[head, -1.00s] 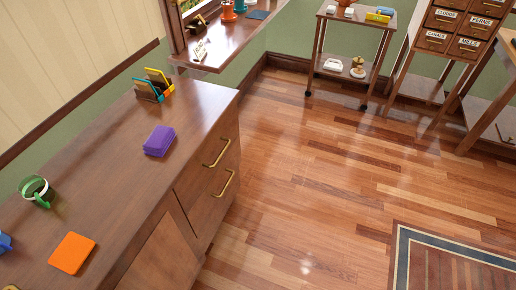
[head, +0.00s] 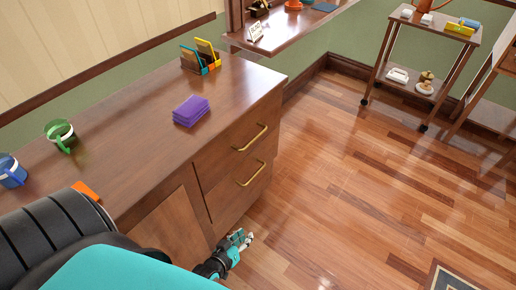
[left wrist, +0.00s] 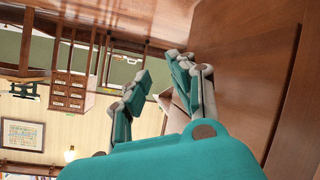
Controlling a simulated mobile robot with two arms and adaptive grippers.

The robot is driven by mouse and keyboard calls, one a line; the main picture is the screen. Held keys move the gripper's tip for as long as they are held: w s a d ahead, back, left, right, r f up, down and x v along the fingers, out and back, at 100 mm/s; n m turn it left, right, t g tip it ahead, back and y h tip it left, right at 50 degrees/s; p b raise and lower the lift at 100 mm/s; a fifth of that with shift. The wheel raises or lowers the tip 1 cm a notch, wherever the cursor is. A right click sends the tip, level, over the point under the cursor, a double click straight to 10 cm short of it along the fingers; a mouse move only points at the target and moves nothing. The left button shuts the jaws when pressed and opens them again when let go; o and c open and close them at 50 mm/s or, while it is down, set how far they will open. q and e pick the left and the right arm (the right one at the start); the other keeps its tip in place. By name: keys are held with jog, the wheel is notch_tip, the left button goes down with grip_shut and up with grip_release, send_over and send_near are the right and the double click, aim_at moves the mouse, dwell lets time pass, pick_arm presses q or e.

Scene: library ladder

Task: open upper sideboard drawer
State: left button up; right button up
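The brown wooden sideboard (head: 140,130) stands at the left of the head view. Its upper drawer (head: 222,153) looks shut, with a brass bar handle (head: 250,138). A second drawer (head: 225,197) below has a similar handle (head: 250,174) and also looks shut. My left gripper (head: 240,239) is low beside the sideboard front, below both handles and touching neither. In the left wrist view its teal and grey fingers (left wrist: 160,70) are apart with nothing between them. A brown wooden panel (left wrist: 240,75) fills the right of that view. My right gripper is not in view.
On the sideboard top are a purple stack (head: 191,110), a small organizer (head: 200,61), a green mug (head: 61,135), a blue mug (head: 11,170) and a partly hidden orange item (head: 87,190). A wheeled cart (head: 416,100) stands at the back. The floor before the drawers is clear.

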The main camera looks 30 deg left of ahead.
pick_arm(q)
jog(key=w+a+r+n+t+y+b, duration=0.2)
jog(key=w+a+r+n+t+b, duration=0.3)
jog(key=r, duration=0.4)
jog(key=n+t+y, duration=0.2)
jog(key=n+y, duration=0.1)
jog(key=n, duration=0.1)
send_near(254, 138)
jog(key=x, duration=0.3)
jog(key=b+x, duration=0.1)
jog(key=x, duration=0.4)
jog(key=shift+w+f, duration=0.3)
jog(key=shift+w, duration=0.05)
jog(key=shift+w+a+r, duration=0.15)
jog(key=shift+w+a, duration=0.05)
jog(key=shift+w, duration=0.35)
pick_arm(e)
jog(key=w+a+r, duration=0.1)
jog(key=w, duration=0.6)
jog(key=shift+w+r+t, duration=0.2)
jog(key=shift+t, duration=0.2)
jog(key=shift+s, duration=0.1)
pick_arm(q)
grip_shut()
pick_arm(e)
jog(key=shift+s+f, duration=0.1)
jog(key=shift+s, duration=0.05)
